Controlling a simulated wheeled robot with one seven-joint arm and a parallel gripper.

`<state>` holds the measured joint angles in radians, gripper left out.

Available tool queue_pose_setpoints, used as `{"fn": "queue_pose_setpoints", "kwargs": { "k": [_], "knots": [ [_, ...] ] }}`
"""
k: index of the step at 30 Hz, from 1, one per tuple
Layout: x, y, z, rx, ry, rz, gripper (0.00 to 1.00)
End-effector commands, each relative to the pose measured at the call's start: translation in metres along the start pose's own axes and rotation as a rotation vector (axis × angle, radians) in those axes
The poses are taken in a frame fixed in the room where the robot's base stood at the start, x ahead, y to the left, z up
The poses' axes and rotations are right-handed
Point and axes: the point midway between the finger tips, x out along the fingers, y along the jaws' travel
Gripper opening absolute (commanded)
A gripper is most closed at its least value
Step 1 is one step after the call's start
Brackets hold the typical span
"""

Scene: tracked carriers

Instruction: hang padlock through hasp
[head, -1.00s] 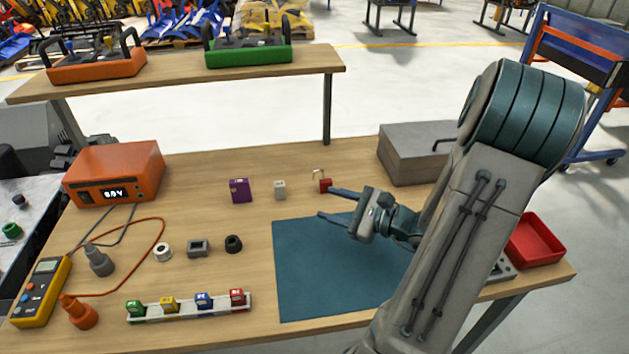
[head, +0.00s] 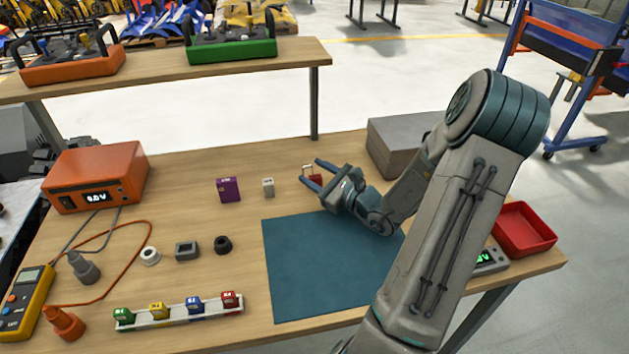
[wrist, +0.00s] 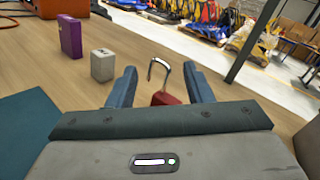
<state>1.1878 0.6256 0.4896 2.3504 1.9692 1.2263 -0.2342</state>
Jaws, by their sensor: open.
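The red padlock (head: 316,177) stands on the wooden bench with its thin metal shackle raised. Its shackle and red body also show in the wrist view (wrist: 167,98). My gripper (head: 310,172) is open low over the bench, with one finger on each side of the padlock. In the wrist view my gripper (wrist: 159,72) has the padlock between its blue fingers, and a gap shows beside the shackle on both sides. The lower part of the padlock is hidden behind the gripper's palm. A hasp cannot be made out; my arm covers part of the grey box (head: 390,150).
A grey block (head: 268,187) and a purple block (head: 229,190) stand left of the padlock. A blue-green mat (head: 310,270) lies in front, bare. A red tray (head: 524,228) is at the right edge. A raised shelf (head: 300,62) runs along the back left.

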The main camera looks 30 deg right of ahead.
Motion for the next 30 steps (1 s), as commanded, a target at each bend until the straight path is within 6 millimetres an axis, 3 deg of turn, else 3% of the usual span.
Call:
{"fn": "queue_pose_setpoints", "kwargs": {
  "k": [7,16,17,21,30],
  "knots": [
    [0.036,0.0,-0.002,0.0,-0.001,0.002,0.46],
    [0.041,-0.001,-0.002,0.0,0.001,0.001,0.46],
    [0.041,-0.001,-0.002,0.0,0.001,0.001,0.41],
    [0.041,-0.001,-0.002,0.0,0.001,0.001,0.02],
    [0.041,-0.001,-0.002,0.0,0.0,0.001,0.0]
  ]
}}
